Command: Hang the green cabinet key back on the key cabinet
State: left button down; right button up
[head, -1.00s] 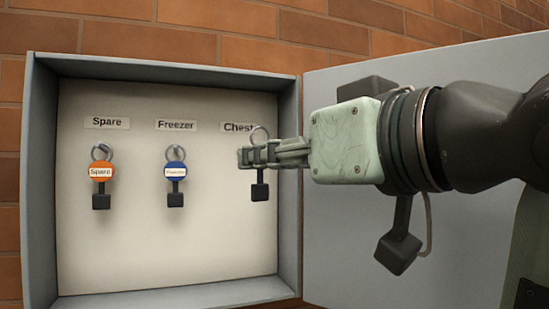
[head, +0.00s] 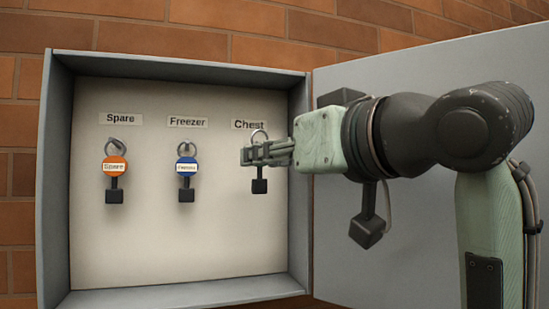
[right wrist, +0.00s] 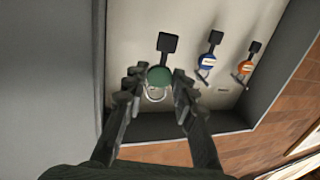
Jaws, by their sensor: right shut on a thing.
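The green key (right wrist: 159,76) shows its round green tag, ring and black key end in the right wrist view. In the head view its black end (head: 259,186) hangs below my right gripper (head: 262,154), its ring shows above, and the fingers hide the tag. My right gripper (right wrist: 157,84) is shut on the key, one finger on each side of the tag. It holds the key upright under the "Chest" label (head: 249,125) of the key cabinet (head: 180,252). Whether the ring is around a hook I cannot tell. My left gripper is not in view.
An orange-tagged key (head: 115,167) hangs under "Spare" and a blue-tagged key (head: 186,167) under "Freezer". The cabinet's side wall (head: 299,225) is close to my right gripper. The open door (head: 335,265) is behind my arm. The lower back panel is clear.

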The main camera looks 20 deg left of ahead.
jog(key=shift+w+a+f, duration=0.1)
jog(key=shift+w+a, duration=0.25)
jog(key=shift+w, duration=0.2)
jog(key=shift+w+a, duration=0.35)
jog(key=shift+w, duration=0.2)
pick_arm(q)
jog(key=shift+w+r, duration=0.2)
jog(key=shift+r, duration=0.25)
pick_arm(e)
jog(key=shift+w+a+f, duration=0.4)
jog(key=shift+w+a, duration=0.1)
jog(key=shift+w, duration=0.25)
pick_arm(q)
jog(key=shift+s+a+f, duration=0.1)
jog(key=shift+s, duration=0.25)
pick_arm(e)
jog(key=o, duration=1.1)
jog(key=shift+s, duration=0.1)
